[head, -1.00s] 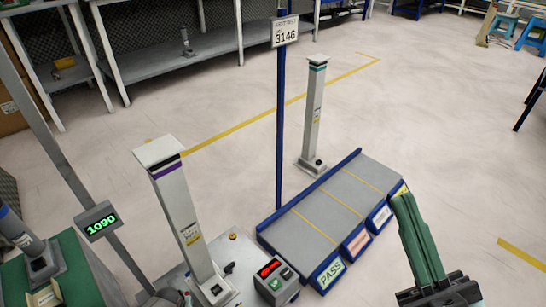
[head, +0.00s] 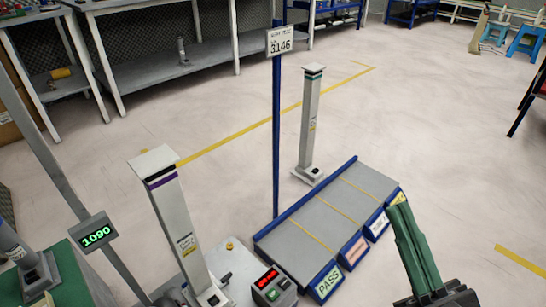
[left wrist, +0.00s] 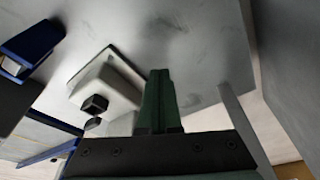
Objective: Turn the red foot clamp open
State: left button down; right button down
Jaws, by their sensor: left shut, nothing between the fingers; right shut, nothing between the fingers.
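I see no red clamp in either view. A white post with a purple band (head: 173,205) stands upright on a pale plate (head: 237,268); its foot is partly cut off at the bottom of the head view. In the left wrist view a pale block-shaped foot (left wrist: 121,82) with a black knob (left wrist: 95,104) sits on a grey surface. My left gripper (left wrist: 159,72) is shut and empty, just right of that foot in the picture; I cannot tell whether they touch. My right gripper (head: 400,208) is shut and empty, right of the sloped rack.
A grey sloped rack (head: 310,210) with blue edges and a box with a red display (head: 270,285) are at lower middle. A second post (head: 310,125) and a blue sign pole (head: 277,130) stand behind. A 1090 display (head: 96,235) is left.

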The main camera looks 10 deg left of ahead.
pick_arm(q)
jog(key=shift+w, duration=0.2)
jog(key=shift+w+d, duration=0.1)
jog(key=shift+d, duration=0.15)
jog(key=shift+r, duration=0.1)
jog(key=shift+s+d+p, duration=0.1)
jog(key=shift+s+p, duration=0.3)
jog(key=shift+s, duration=0.05)
jog(key=p+v, duration=0.2)
jog(key=w+p+v, duration=0.1)
jog(key=p+v, duration=0.2)
jog(key=shift+r+p, duration=0.35)
jog(key=shift+r, duration=0.1)
